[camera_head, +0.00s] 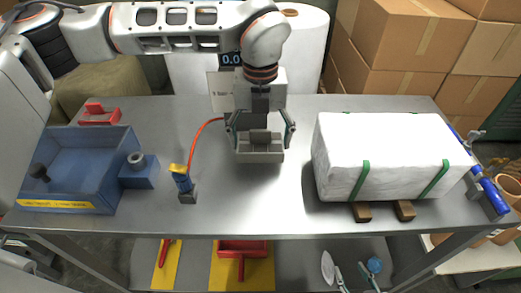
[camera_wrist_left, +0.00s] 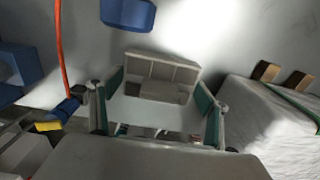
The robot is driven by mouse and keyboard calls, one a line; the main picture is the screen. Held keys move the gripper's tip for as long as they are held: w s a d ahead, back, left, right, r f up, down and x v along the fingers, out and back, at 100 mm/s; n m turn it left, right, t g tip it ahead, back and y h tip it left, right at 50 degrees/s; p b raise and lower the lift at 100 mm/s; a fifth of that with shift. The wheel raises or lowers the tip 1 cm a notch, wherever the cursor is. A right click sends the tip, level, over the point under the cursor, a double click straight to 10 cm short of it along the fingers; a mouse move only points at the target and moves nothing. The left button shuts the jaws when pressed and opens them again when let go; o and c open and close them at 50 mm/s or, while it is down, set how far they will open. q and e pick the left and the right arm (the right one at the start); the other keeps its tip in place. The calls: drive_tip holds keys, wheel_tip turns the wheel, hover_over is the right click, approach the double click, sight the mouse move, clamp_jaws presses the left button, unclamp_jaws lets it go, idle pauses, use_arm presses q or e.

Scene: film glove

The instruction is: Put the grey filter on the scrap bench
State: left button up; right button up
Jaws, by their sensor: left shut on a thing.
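I cannot tell whether the filter touches the bench top. In the left wrist view the filter (camera_wrist_left: 160,76) sits between the fingertips. My right gripper (camera_head: 352,271) shows at the bottom edge of the head view, its fingers apart and nothing seen between them. I cannot tell which surface is the scrap bench.
A white wrapped block (camera_head: 385,150) with green straps rests on wooden pieces at the right. Cardboard boxes (camera_head: 405,45) stand behind. Bench space in front of the filter is clear.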

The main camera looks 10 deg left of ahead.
sight(261, 130)
use_arm(q)
drive_tip(key=shift+f, duration=2.15)
drive_tip(key=shift+f, duration=0.2)
drive_tip(key=o, duration=1.2)
drive_tip(key=shift+r, duration=0.1)
wheel_tip(261, 130, up, 12)
drive_tip(key=shift+r, duration=0.15)
